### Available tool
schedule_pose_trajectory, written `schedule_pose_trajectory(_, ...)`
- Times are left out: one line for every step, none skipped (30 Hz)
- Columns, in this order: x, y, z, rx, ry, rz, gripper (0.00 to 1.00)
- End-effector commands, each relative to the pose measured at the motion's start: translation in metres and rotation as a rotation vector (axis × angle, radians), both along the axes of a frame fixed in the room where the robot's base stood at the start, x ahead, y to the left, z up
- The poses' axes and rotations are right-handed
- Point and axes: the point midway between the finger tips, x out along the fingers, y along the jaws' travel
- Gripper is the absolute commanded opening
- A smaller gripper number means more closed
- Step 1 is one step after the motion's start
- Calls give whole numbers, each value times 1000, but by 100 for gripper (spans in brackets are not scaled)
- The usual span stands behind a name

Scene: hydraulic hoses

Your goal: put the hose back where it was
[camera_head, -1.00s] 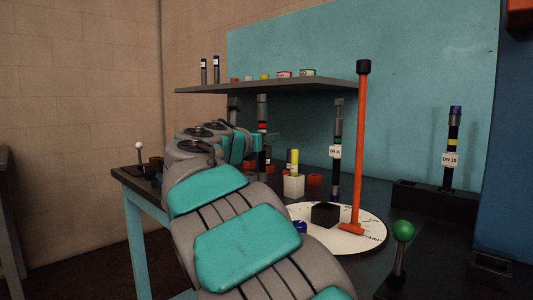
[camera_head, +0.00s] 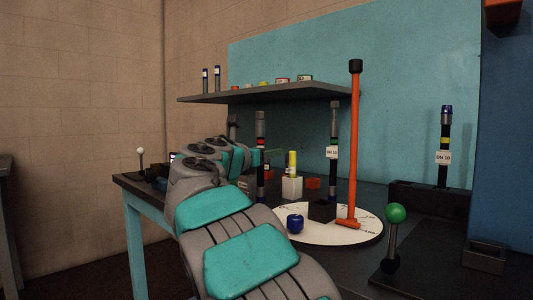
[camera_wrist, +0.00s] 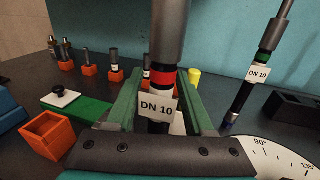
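A hose (camera_head: 261,165) with a grey upper fitting, red band and DN 10 label stands upright at the workbench. It also shows close up in the wrist view (camera_wrist: 162,77). My gripper (camera_wrist: 160,88) has its two green fingers on either side of this hose, with gaps visible, so it looks open. Its lower end is hidden behind my gripper. In the head view my gripper (camera_head: 268,153) is partly hidden by my arm. A green-banded DN 10 hose (camera_head: 334,134) stands to the right. A yellow-banded DN 10 hose (camera_head: 444,130) stands in a black holder (camera_head: 406,196).
A shelf (camera_head: 300,90) overhangs the bench. Orange holders (camera_wrist: 47,135), a green block (camera_wrist: 85,110) and a green-knobbed lever (camera_head: 395,213) are nearby.

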Motion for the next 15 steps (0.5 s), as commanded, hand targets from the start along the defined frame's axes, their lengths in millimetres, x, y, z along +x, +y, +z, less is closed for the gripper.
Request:
schedule_pose_trajectory(0,0,0,0,0,0,52)
schedule_pose_trajectory(0,0,0,0,0,0,52)
schedule_pose_trajectory(0,0,0,0,0,0,52)
schedule_pose_trajectory(0,0,0,0,0,0,52)
schedule_pose_trajectory(0,0,0,0,0,0,52)
schedule_pose_trajectory(0,0,0,0,0,0,52)
schedule_pose_trajectory(0,0,0,0,0,0,52)
schedule_pose_trajectory(0,0,1,0,0,1,52)
schedule_pose_trajectory(-2,2,2,-1,0,1,52)
schedule_pose_trajectory(-4,3,3,0,-1,1,52)
schedule_pose_trajectory(-7,4,3,-1,-2,1,52)
schedule_pose_trajectory(-13,7,4,-1,-3,2,52)
schedule_pose_trajectory(-17,10,5,-2,-3,2,52)
schedule_pose_trajectory(-22,12,5,-2,-4,2,52)
schedule_pose_trajectory(-29,16,5,-2,-4,2,52)
